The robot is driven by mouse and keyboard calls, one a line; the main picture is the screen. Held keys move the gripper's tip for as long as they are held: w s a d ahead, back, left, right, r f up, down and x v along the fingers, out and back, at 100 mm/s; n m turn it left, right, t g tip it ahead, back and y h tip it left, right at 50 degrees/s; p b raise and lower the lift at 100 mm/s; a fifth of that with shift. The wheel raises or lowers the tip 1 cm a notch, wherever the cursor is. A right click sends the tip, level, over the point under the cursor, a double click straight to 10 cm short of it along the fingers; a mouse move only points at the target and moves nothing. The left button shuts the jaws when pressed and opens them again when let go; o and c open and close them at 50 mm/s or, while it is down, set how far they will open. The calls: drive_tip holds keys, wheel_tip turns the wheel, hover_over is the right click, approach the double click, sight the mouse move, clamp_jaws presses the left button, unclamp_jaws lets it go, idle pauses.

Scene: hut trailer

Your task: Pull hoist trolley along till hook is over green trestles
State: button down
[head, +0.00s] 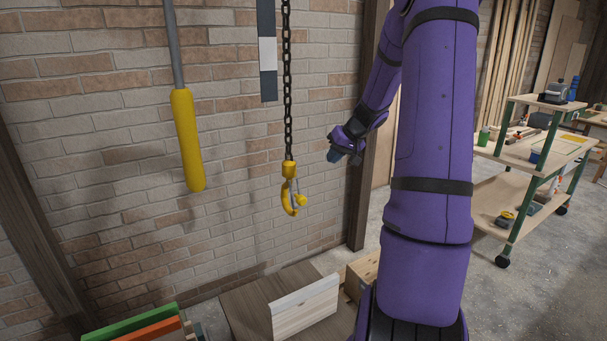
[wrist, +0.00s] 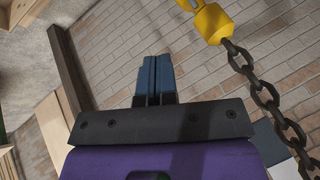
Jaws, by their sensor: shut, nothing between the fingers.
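A yellow hook (head: 289,198) hangs on a dark chain (head: 287,80) in the head view, over a brown board and a pale block. The yellow hook block also shows at the top of the wrist view (wrist: 212,22), with the chain (wrist: 262,92) beside it. A yellow handle (head: 187,140) on a grey rod hangs to the left of the hook. My gripper (head: 334,156) is to the right of the hook and apart from it; its blue fingers are shut and empty in the wrist view (wrist: 155,72). The trolley is out of view.
A pale block (head: 304,307) stands on a brown board below the hook. A green-framed cart (head: 522,152) with tools stands at the right. A brick wall is behind.

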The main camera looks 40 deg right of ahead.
drive_tip(key=w+a+f, duration=0.5)
drive_tip(key=w+f, duration=0.2)
drive_tip(key=w, duration=0.1)
drive_tip(key=shift+t, duration=0.3)
drive_tip(key=shift+w, duration=0.1)
idle(0.4)
